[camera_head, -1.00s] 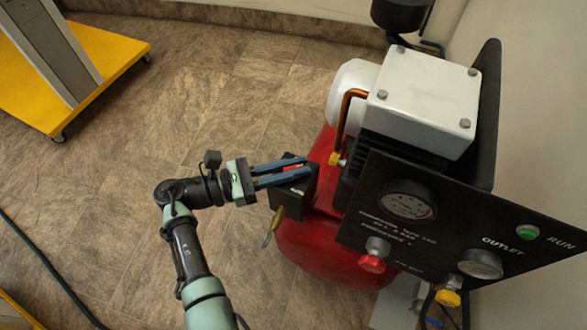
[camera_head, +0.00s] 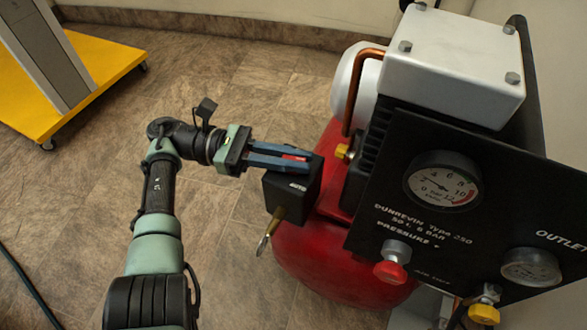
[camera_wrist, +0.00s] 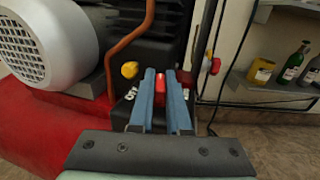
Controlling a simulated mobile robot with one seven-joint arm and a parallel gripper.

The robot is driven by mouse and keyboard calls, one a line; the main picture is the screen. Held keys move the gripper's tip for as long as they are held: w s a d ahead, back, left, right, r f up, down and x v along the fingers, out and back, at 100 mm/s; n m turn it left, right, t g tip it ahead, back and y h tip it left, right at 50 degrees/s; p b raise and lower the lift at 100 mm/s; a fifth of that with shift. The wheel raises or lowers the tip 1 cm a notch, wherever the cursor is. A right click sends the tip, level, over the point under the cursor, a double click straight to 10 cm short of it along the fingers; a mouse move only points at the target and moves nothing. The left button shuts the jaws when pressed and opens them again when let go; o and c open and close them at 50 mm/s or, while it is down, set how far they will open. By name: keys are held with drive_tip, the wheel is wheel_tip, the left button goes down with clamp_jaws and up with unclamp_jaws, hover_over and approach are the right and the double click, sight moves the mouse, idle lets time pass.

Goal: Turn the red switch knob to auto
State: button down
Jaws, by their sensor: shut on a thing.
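The red switch knob (camera_head: 296,157) sits on top of a black switch box (camera_head: 303,200), whose "AUTO" label faces the head camera. My gripper (camera_head: 308,158) reaches in from the left with its blue fingers shut on the knob, one on each side. In the wrist view, the red knob (camera_wrist: 160,86) shows between the two fingers of my gripper (camera_wrist: 163,78).
The red compressor tank (camera_head: 330,265) lies below the box. A black gauge panel (camera_head: 460,215) with a red valve knob (camera_head: 390,271) stands to the right. A copper pipe (camera_head: 355,90) rises behind the box. A yellow wheeled base (camera_head: 95,75) stands far left; the floor between is clear.

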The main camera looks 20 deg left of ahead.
sight(294, 159)
drive_tip(key=shift+f+m+g+b, duration=0.4)
drive_tip(key=shift+g+b, duration=0.3)
drive_tip(key=shift+b, duration=1.6)
drive_tip(key=shift+f+m+g+b, duration=0.25)
drive_tip(key=shift+m+g+b, duration=0.35)
drive_tip(key=shift+b, duration=1.65)
drive_tip(key=g+b, duration=0.1)
drive_tip(key=b, duration=0.3)
drive_tip(key=shift+r, duration=0.15)
drive_tip(key=shift+s+r+m+g+b, duration=0.1)
drive_tip(key=shift+r+m+g+b, duration=0.25)
drive_tip(key=shift+b, duration=0.3)
drive_tip(key=shift+f, duration=0.1)
drive_tip(key=c, duration=0.9)
unclamp_jaws()
wheel_tip(294, 159, up, 10)
drive_tip(key=p, duration=0.7)
